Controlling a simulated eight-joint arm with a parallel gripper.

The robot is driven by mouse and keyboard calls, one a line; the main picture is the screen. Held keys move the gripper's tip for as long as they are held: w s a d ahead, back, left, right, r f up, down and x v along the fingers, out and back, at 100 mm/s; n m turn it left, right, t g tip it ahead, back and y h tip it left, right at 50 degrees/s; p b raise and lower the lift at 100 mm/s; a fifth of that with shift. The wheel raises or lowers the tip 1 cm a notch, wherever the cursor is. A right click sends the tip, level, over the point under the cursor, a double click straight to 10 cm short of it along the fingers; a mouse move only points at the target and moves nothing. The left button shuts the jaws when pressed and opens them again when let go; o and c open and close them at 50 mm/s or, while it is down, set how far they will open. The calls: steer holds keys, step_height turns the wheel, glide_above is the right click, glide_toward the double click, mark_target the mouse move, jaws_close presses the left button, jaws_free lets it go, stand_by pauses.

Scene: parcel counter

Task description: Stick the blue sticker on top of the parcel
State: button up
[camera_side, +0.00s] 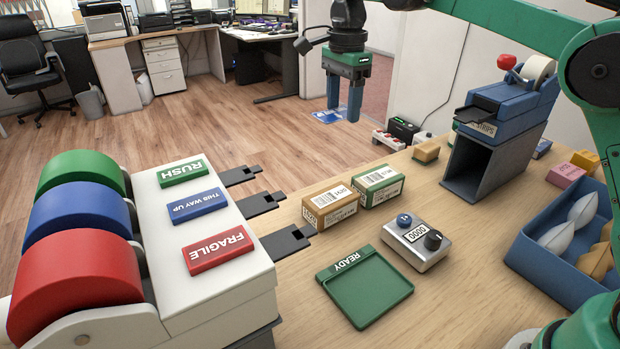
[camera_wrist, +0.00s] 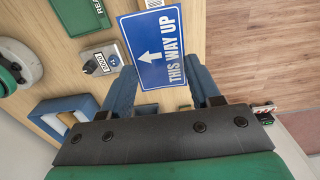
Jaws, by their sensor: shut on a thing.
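The blue sticker (camera_wrist: 158,46) reads THIS WAY UP with a white arrow. My gripper (camera_wrist: 165,82) is shut on it, and the sticker spreads out beyond the fingertips. In the side view my gripper (camera_side: 343,112) points down, high at the back, with the blue sticker (camera_side: 327,116) at its tips. Two parcels stand side by side mid-counter, below and in front of the gripper and apart from it: a brown parcel (camera_side: 331,208) and a green parcel (camera_side: 379,187). Each has a white label on top. The sticker hides part of the counter in the wrist view.
A sticker dispenser (camera_side: 225,285) with red, blue and green rolls stands at left. A green READY tray (camera_side: 365,295), a grey dial box (camera_side: 418,246), a blue tape stand (camera_side: 487,150) and a blue bin (camera_side: 540,255) sit on the counter. Bare wood surrounds the parcels.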

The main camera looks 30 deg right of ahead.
glide_above(383, 174)
step_height(383, 174, down, 6)
steer(key=shift+f, duration=4.65)
steer(key=o, duration=0.8)
steer(key=shift+r, duration=0.1)
steer(key=shift+r, duration=2.65)
